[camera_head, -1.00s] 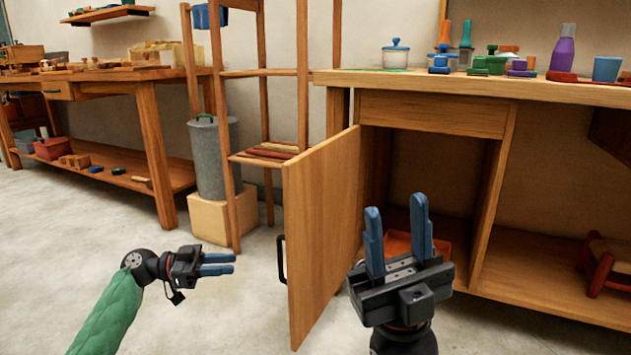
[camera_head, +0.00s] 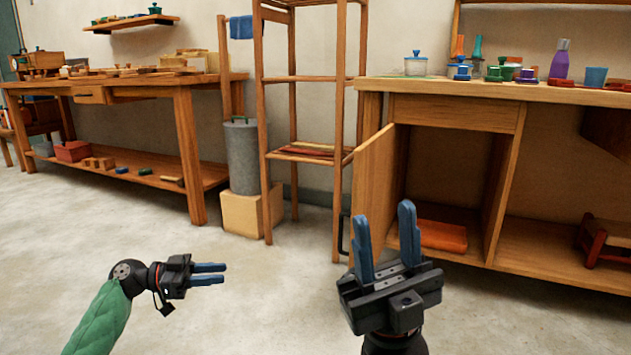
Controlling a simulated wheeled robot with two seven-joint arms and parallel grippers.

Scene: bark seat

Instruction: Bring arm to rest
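My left gripper (camera_head: 208,274) is at the lower left, with its green-sleeved arm coming in from the bottom left. Its two blue fingers point right with a narrow gap between them, and nothing shows in it. My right gripper (camera_head: 384,240) is at the lower middle right, its blue fingers pointing up. The fingers are apart and hold nothing. It appears in front of the open cabinet door (camera_head: 374,183) and hides its lower part. Whether it touches the door cannot be told, but floor shows around it.
A wooden workbench (camera_head: 450,88) with an open cupboard stands at the right, an orange-red item (camera_head: 442,236) inside. A shelf rack (camera_head: 310,78), a grey bin (camera_head: 241,156) on a block and another bench (camera_head: 186,140) stand behind. The concrete floor (camera_head: 240,320) in front is clear.

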